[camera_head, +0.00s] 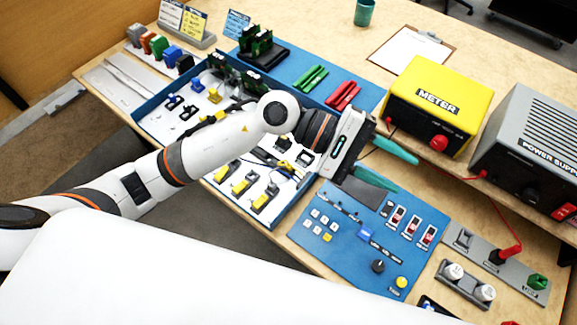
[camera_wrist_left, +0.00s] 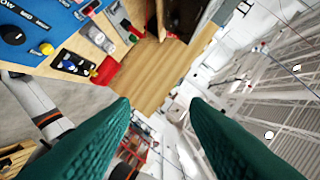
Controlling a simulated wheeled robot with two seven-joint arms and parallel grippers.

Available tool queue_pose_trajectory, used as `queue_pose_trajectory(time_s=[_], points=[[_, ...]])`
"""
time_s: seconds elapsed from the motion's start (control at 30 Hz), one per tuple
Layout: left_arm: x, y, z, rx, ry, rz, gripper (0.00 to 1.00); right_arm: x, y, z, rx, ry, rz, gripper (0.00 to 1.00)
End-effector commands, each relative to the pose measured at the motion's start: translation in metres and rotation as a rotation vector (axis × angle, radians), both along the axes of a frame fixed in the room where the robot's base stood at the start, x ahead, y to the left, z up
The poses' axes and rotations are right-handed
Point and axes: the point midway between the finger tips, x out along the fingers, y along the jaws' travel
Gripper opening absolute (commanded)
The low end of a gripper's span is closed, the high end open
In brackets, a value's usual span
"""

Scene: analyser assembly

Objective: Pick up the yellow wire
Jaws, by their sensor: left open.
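My left gripper (camera_head: 405,174) has two teal fingers, spread apart with nothing between them. It hangs over the area between the blue panel and the yellow meter, to the right of the parts tray. Its fingers also show in the left wrist view (camera_wrist_left: 161,100), pointing away over the table edge toward the floor. The parts tray (camera_head: 146,121) holds several yellow and black parts, but I cannot single out the yellow wire among them. My left arm crosses above the tray and hides part of it. My right gripper is not in view.
A blue control panel (camera_head: 335,231) with switches and knobs lies in front of the gripper. A yellow meter (camera_head: 437,99) and a grey power supply (camera_head: 528,140) stand at the right. A clipboard (camera_head: 408,48) and a green cup (camera_head: 364,12) are at the back.

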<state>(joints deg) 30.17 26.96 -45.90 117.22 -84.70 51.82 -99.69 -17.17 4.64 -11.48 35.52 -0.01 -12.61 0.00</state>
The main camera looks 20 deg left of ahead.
Motion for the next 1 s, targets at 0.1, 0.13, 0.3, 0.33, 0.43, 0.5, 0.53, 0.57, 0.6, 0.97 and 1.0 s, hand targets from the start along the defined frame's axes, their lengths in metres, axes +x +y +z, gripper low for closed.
queue_pose_trajectory(time_s=[0.1, 0.13, 0.3, 0.33, 0.43, 0.5, 0.53, 0.57, 0.6, 0.97, 1.0], points=[[0.017, 0.041, -0.063, 0.412, -0.385, -0.217, 0.42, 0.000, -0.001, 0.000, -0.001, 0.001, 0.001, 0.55], [0.024, 0.056, -0.075, 0.509, -0.459, -0.274, 0.42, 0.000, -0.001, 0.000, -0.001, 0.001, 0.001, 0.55], [0.065, 0.145, -0.106, 0.966, -0.698, -0.556, 0.42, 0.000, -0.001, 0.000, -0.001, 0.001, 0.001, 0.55], [0.070, 0.157, -0.106, 1.021, -0.715, -0.591, 0.42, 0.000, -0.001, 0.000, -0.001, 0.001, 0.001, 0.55], [0.081, 0.187, -0.104, 1.151, -0.741, -0.679, 0.42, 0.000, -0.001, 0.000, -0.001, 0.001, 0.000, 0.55], [0.084, 0.197, -0.105, 1.192, -0.744, -0.710, 0.42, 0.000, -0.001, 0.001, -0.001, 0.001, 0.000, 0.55], [0.085, 0.199, -0.107, 1.201, -0.744, -0.718, 0.42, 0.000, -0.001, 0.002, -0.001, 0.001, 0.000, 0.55], [0.085, 0.200, -0.110, 1.206, -0.743, -0.722, 0.42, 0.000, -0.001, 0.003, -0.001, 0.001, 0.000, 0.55], [0.085, 0.200, -0.116, 1.206, -0.742, -0.725, 0.42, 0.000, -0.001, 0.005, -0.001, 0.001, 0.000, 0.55], [0.085, 0.199, -0.168, 1.202, -0.744, -0.722, 0.42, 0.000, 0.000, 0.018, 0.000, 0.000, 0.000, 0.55], [0.085, 0.199, -0.170, 1.202, -0.745, -0.721, 0.42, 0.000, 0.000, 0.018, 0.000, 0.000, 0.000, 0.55]])
